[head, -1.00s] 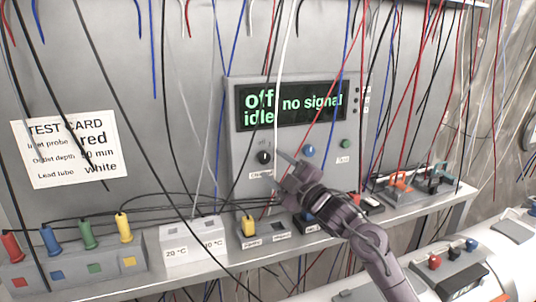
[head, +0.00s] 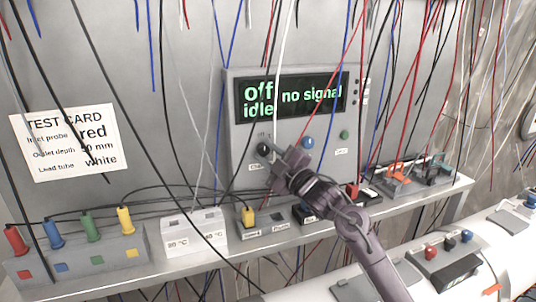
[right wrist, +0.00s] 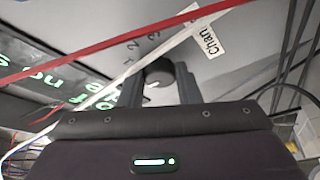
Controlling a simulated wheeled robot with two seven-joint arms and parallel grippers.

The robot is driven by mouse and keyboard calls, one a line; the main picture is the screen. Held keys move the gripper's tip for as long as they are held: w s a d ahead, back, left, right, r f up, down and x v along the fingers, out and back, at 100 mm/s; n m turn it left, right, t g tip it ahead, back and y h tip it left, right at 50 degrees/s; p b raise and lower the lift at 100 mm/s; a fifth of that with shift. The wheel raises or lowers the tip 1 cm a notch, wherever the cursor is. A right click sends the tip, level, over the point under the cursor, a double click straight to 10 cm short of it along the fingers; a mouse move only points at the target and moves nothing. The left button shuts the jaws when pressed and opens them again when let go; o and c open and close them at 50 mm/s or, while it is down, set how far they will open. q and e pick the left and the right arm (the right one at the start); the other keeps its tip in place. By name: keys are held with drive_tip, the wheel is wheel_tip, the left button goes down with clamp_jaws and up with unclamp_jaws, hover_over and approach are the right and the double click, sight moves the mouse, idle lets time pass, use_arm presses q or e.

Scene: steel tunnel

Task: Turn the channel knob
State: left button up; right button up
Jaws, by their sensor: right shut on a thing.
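The black channel knob (head: 263,149) is on the lower left of the grey instrument panel, under the lit display (head: 292,98), which reads "off", "idle" and "no signal". My right gripper (head: 273,153) is at the knob, partly covering it and its label. In the right wrist view the knob (right wrist: 160,73) sits between the two fingers of my right gripper (right wrist: 160,88), which is shut on it. Part of a printed scale and the "Chan" label (right wrist: 211,40) show beside it. My left gripper is not in view.
White and red leads hang across the panel, close to my right gripper. A shelf below holds a yellow plug (head: 248,216) and several small boxes.

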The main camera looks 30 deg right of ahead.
drive_tip(key=shift+f, duration=0.1)
drive_tip(key=shift+f+m+b, duration=0.1)
drive_tip(key=shift+m+b, duration=0.4)
drive_tip(key=shift+m, duration=0.3)
drive_tip(key=m+t+h+b, duration=0.1)
drive_tip(key=m, duration=0.1)
drive_tip(key=shift+a+m, duration=0.15)
drive_tip(key=shift+m, duration=0.25)
drive_tip(key=shift+w+a+m+t+h+b, duration=0.15)
drive_tip(key=shift+m+h+b, duration=0.35)
drive_tip(key=shift+m+h, duration=0.7)
drive_tip(key=shift+s+d+m+t+h+b, duration=0.15)
drive_tip(key=shift+m+h+b, duration=0.4)
drive_tip(key=shift+m, duration=1.25)
drive_tip(key=shift+w+a, duration=0.1)
drive_tip(key=o, duration=1)
